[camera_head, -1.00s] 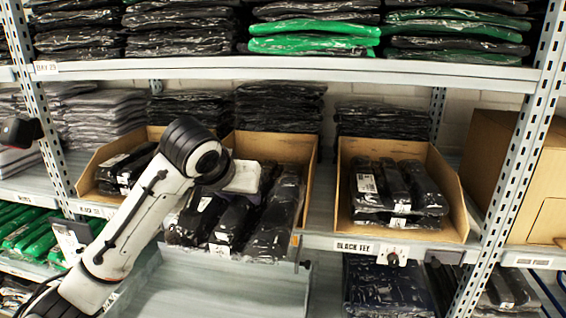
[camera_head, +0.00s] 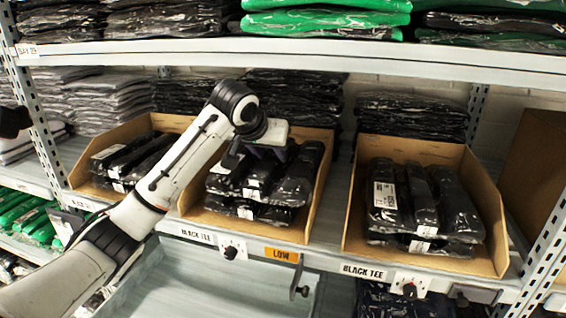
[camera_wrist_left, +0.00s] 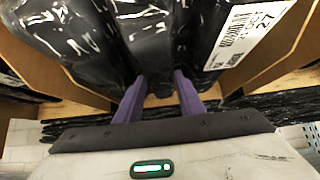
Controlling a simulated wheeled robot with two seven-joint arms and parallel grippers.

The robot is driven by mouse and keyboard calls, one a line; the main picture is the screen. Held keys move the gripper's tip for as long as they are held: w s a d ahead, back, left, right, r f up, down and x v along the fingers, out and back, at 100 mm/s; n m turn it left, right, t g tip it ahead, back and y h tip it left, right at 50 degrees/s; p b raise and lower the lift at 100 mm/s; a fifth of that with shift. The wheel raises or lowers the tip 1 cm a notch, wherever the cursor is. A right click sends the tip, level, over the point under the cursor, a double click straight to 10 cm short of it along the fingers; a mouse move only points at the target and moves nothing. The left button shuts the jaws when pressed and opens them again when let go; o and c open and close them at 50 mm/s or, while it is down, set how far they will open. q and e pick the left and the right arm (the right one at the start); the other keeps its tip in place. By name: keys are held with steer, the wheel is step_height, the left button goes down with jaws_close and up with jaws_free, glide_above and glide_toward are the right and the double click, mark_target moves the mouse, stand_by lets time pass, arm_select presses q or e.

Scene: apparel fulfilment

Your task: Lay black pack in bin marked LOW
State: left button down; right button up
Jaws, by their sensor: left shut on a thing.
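The middle cardboard bin (camera_head: 317,207) has an orange LOW tag (camera_head: 281,254) on the shelf edge below it. Several glossy black packs (camera_head: 294,180) lie inside it, some with white labels. My left gripper (camera_head: 268,160) reaches into this bin from the front left, over the packs. In the left wrist view its purple fingers (camera_wrist_left: 160,90) are close together, shut on a black pack (camera_wrist_left: 150,50). A white label shows on the black wrapping at the right. The pack appears to be within the bin; whether it rests on the packs below is unclear. My right gripper is out of view.
Similar bins stand left (camera_head: 82,170) and right (camera_head: 352,215), both holding black packs. The upper shelf (camera_head: 300,55) runs across above my arm. Dark folded stacks (camera_head: 410,115) stand behind the bins. Dials and a hook sit along the shelf edge.

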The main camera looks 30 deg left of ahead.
arm_select(q)
steer(key=shift+s+f, duration=0.15)
steer(key=shift+f, duration=1.5)
steer(key=c, duration=1.2)
jaws_free()
steer(key=shift+f, duration=0.15)
steer(key=v, duration=1.2)
steer(key=shift+b, duration=0.35)
